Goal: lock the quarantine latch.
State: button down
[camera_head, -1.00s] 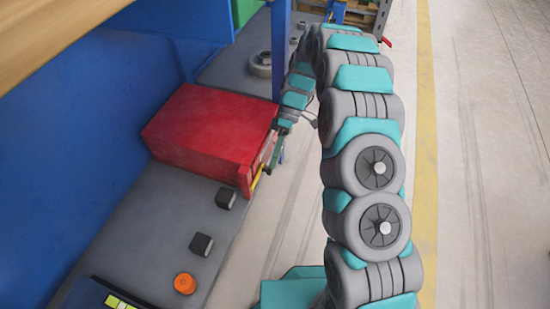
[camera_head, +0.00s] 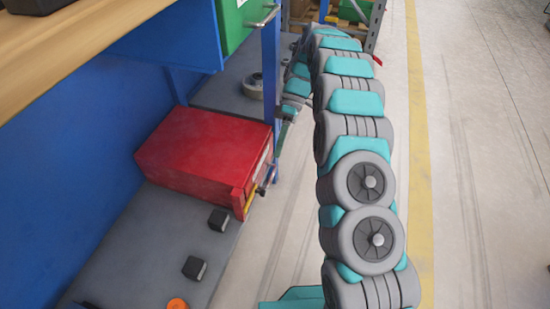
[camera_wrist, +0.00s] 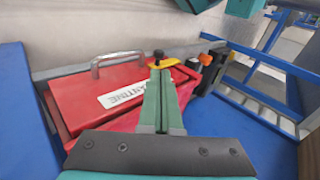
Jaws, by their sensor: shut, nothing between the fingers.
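The red quarantine box (camera_head: 200,150) sits on the grey surface in the head view. In the wrist view its red lid (camera_wrist: 85,95) carries a metal handle (camera_wrist: 118,60) and a white label (camera_wrist: 125,93), partly covered by my fingers. A yellow latch (camera_wrist: 172,63) with a black knob (camera_wrist: 158,54) shows just beyond my fingertips. A yellow piece (camera_head: 250,201) also shows on the box's right side in the head view. My gripper (camera_wrist: 160,76) is shut and empty, with its green fingers pointing toward the latch. I cannot tell whether they touch it.
Two black blocks (camera_head: 218,219) (camera_head: 194,268) and an orange round piece (camera_head: 177,303) lie in front of the box. A blue post (camera_head: 271,75) stands by the box's far right corner. Open floor (camera_head: 465,190) lies right of my arm.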

jog(key=w+p, duration=0.1)
jog(key=p, duration=0.1)
jog(key=w+d+r+p, duration=0.1)
jog(key=p, duration=0.1)
jog(key=shift+r, duration=0.15)
jog(key=shift+w, duration=0.1)
dwell(0.3)
